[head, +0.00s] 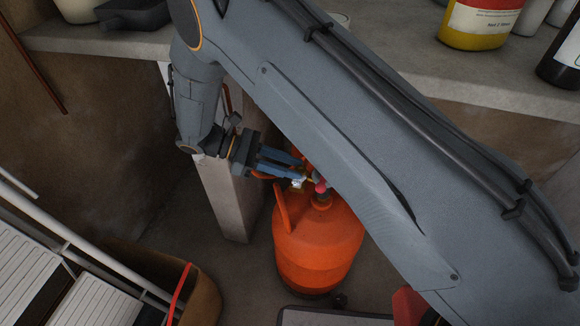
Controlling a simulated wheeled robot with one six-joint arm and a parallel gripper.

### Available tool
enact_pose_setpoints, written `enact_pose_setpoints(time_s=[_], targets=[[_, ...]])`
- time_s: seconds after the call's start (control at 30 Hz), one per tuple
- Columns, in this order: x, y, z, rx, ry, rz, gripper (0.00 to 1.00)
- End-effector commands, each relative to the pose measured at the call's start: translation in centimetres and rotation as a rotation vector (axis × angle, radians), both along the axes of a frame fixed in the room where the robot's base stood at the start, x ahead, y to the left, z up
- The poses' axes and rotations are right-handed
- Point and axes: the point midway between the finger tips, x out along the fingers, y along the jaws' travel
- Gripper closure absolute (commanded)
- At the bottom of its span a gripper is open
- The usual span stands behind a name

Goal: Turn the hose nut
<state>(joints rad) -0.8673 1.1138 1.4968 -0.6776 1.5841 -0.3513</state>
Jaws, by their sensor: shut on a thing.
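An orange gas bottle (318,244) stands upright on the floor below the counter, partly covered by my arm. At its top are a small red knob (321,187) and small metal fittings, where the hose nut (299,183) sits. My gripper (299,170) reaches in from the left with its blue fingers at these fittings, shut on the hose nut. The nut is tiny here and mostly hidden by the fingers, so its turn angle cannot be told. A short piece of orange hose (262,175) shows beside the fingers.
A pale upright post (224,198) stands close left of the bottle, under the concrete counter (120,42). The counter carries a dark tray (134,13), a red and yellow tub (478,22) and a dark bottle (560,62). A brown bin (203,300) and white slatted racks (38,262) fill the lower left.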

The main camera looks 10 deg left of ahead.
Motion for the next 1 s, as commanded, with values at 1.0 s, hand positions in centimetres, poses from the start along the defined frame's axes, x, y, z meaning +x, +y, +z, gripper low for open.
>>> enact_pose_setpoints(time_s=[1.0], targets=[[0.0, 0.0, 6.7, 0.001, -0.002, 0.001, 0.65]])
